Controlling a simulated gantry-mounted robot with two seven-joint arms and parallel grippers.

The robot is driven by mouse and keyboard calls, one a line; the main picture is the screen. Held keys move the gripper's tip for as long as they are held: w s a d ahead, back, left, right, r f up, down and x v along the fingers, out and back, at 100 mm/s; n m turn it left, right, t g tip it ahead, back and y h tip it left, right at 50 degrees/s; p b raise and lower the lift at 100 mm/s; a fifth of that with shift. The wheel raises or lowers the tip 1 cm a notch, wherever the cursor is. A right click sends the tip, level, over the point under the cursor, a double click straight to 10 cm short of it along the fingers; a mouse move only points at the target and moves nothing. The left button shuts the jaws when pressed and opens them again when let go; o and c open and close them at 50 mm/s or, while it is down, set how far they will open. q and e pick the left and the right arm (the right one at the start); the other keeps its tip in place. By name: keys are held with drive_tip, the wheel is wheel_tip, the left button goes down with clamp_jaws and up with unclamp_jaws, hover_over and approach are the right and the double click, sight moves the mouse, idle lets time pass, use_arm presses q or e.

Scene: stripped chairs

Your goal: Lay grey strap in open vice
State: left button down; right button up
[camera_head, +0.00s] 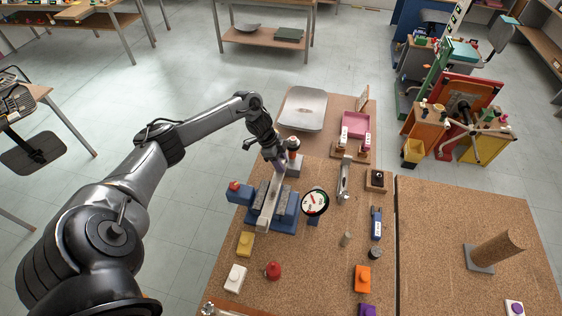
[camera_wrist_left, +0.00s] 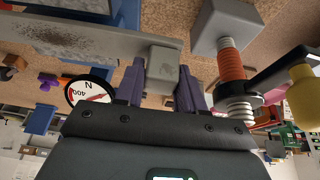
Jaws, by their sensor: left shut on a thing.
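My left gripper (camera_head: 276,167) reaches in from the left and points down at the far end of the grey strap (camera_head: 264,222). In the left wrist view, the two purple fingers (camera_wrist_left: 161,88) are shut on a grey end of the strap (camera_wrist_left: 163,66). The blue vice (camera_head: 289,208) with grey jaws stands on the brown bench. The strap runs along the gap between its jaws, with its near end reaching past the vice. I cannot tell whether it rests in the vice or hangs just above. My right gripper is in neither view.
A round dial gauge (camera_head: 315,202) stands close right of the vice. An upright part with a red collar (camera_head: 293,145) is near my gripper. A yellow block (camera_head: 245,243), white block (camera_head: 235,277) and red knob (camera_head: 273,270) sit nearer. The right bench is mostly clear.

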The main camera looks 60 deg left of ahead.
use_arm(q)
drive_tip(key=shift+f, duration=0.1)
idle(0.7)
drive_tip(key=shift+f+b, duration=0.3)
drive_tip(key=shift+f, duration=0.1)
idle(0.3)
drive_tip(key=c, duration=0.6)
unclamp_jaws()
